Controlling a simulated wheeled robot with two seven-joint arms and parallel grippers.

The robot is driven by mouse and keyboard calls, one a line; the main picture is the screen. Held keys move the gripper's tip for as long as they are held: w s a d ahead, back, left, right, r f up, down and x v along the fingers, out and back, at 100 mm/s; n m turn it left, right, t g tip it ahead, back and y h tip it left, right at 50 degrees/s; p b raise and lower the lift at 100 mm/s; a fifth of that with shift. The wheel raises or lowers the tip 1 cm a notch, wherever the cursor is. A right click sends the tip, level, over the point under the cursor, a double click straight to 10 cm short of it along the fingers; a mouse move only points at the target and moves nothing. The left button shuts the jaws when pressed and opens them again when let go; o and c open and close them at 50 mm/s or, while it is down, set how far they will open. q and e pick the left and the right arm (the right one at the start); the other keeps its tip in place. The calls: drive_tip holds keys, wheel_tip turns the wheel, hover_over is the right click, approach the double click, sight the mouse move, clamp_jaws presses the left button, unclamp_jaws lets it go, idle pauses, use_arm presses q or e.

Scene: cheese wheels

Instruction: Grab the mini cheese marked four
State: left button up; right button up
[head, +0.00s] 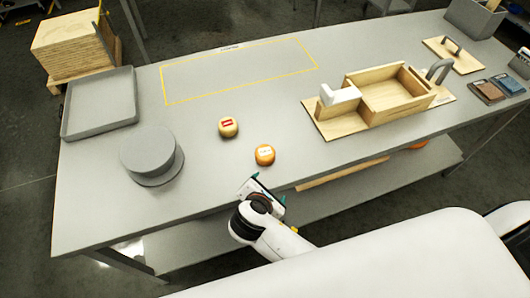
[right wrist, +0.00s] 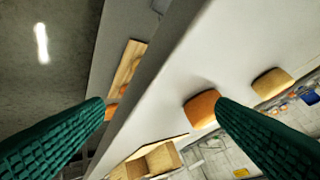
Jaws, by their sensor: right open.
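Two mini cheeses stand on the grey table. The orange one (head: 265,155) has a pale label and is close to the front edge. The yellowish one (head: 228,127) has a red label and stands farther back and left. I cannot read a number on either label. My right gripper (head: 269,187) is open and empty at the table's front edge, just short of the orange cheese. In the right wrist view, the orange cheese (right wrist: 201,108) shows near the right finger's tip and the yellowish one (right wrist: 272,83) beyond it. My left gripper is not in view.
A round grey stand (head: 150,152) and a grey tray (head: 98,104) are at the left. A yellow outlined area (head: 240,70) at the back is empty. A wooden box (head: 388,98) on a board stands right of the cheeses. A shelf (head: 330,200) lies under the table.

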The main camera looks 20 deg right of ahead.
sight(263, 156)
drive_tip(key=w+a+r+n+t, duration=0.1)
drive_tip(key=n, duration=0.1)
drive_tip(key=w+a+r+n+t+h, duration=0.1)
drive_tip(key=w+a+r+n, duration=0.1)
drive_tip(key=n, duration=0.1)
drive_tip(key=shift+r+n+t, duration=0.15)
drive_tip(key=shift+n+t, duration=0.15)
drive_tip(key=shift+w+r+n, duration=0.1)
drive_tip(key=shift+w+n, duration=0.25)
drive_tip(key=shift+n, duration=0.05)
drive_tip(key=p+x, duration=0.1)
drive_tip(key=x, duration=0.5)
drive_tip(key=shift+w+d, duration=0.15)
drive_tip(key=shift+w, duration=0.05)
drive_tip(key=shift+w+d+p, duration=0.25)
drive_tip(key=shift+p, duration=0.2)
drive_tip(key=x, duration=0.1)
drive_tip(key=p+x, duration=0.1)
drive_tip(key=x, duration=0.1)
drive_tip(key=shift+w+d, duration=0.15)
drive_tip(key=shift+d, duration=0.35)
drive_tip(key=shift+w+d+f, duration=0.2)
drive_tip(key=shift+w+f, duration=0.1)
drive_tip(key=shift+w, duration=0.05)
drive_tip(key=shift+c, duration=0.2)
drive_tip(key=c, duration=1.1)
